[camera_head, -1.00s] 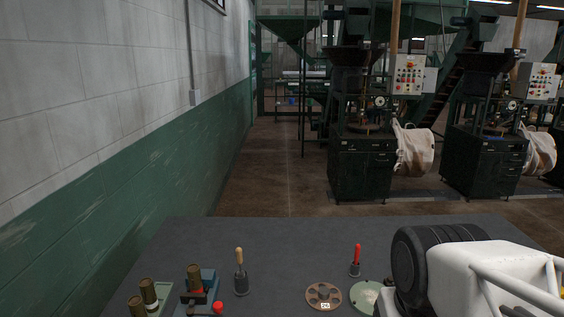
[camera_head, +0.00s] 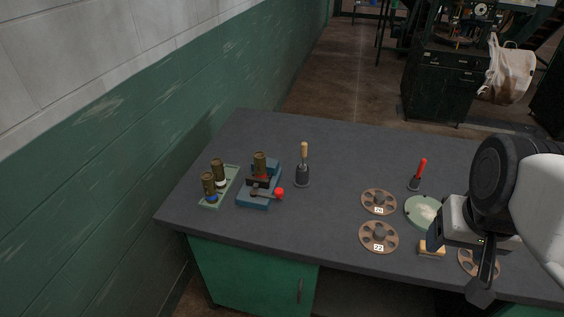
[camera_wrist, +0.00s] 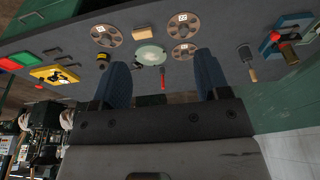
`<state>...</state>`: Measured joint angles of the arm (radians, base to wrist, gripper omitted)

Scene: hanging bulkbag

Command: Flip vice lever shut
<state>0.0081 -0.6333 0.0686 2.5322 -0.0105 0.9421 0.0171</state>
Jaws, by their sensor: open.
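A small blue vice (camera_head: 258,190) stands on the left part of the dark grey bench, with a brown-gold cylinder standing at its jaws. Its lever ends in a red ball knob (camera_head: 279,193) that points to the right. In the wrist view the vice (camera_wrist: 283,46) is at the upper right. My gripper (camera_head: 481,270) is over the right side of the bench, well away from the vice. In the wrist view its two blue fingers (camera_wrist: 160,82) are wide apart with nothing held between them.
A green tray (camera_head: 231,186) with brown cylinders sits left of the vice. A wooden-handled tool (camera_head: 303,168) stands right of it. A wall (camera_head: 120,180) runs along the left.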

